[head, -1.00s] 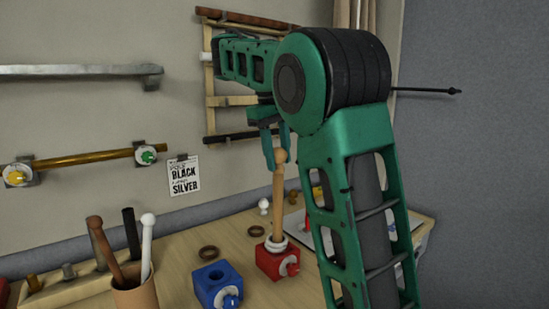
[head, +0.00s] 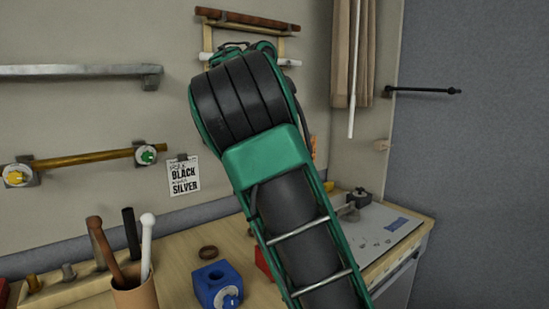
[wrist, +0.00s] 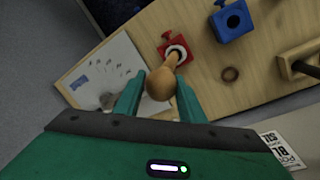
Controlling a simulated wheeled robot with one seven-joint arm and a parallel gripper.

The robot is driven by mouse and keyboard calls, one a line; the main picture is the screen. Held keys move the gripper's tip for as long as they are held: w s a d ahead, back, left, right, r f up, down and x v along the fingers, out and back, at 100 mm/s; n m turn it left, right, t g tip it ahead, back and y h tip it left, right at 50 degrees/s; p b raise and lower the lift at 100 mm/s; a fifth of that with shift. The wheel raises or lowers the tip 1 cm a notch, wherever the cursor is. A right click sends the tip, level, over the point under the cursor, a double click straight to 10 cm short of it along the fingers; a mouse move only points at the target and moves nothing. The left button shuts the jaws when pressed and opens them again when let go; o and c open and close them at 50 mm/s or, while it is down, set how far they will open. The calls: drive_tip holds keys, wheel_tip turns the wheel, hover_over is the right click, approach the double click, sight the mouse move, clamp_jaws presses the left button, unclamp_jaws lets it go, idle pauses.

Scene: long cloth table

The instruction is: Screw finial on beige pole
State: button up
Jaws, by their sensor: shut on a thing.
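In the wrist view, my gripper (wrist: 160,86) is shut on the round wooden finial (wrist: 159,83), one green finger on each side. The finial lines up with the top end of the beige pole (wrist: 172,60); I cannot tell how tightly it is seated. The pole's lower end stands in the red clamp block (wrist: 165,48), inside a white ring (wrist: 182,50). In the head view my arm hides the gripper, finial and pole; only a sliver of the red block (head: 262,263) shows.
A blue block (head: 217,284) with an empty hole stands left of the red one. A brown ring (head: 208,252) lies behind it. A cup (head: 138,290) of rods and a wooden rack (head: 75,290) are further left. A printed sheet (head: 385,240) lies to the right.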

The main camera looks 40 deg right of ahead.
drive_tip(key=m, duration=0.3)
drive_tip(key=shift+a+m+y, duration=0.1)
drive_tip(key=shift+m+y, duration=0.2)
drive_tip(key=shift+m, duration=0.1)
drive_tip(key=o, duration=1)
drive_tip(key=shift+o, duration=0.2)
drive_tip(key=shift+s+n, duration=0.1)
drive_tip(key=shift+n, duration=0.8)
drive_tip(key=n, duration=0.5)
drive_tip(key=shift+t, duration=0.3)
drive_tip(key=n, duration=0.2)
drive_tip(key=n+h, duration=0.1)
drive_tip(key=n, duration=0.1)
drive_tip(key=shift+w+n+t, duration=0.2)
drive_tip(key=shift+n+t, duration=0.2)
drive_tip(key=n, duration=0.3)
drive_tip(key=shift+w+t, duration=0.1)
drive_tip(key=shift+t, duration=0.2)
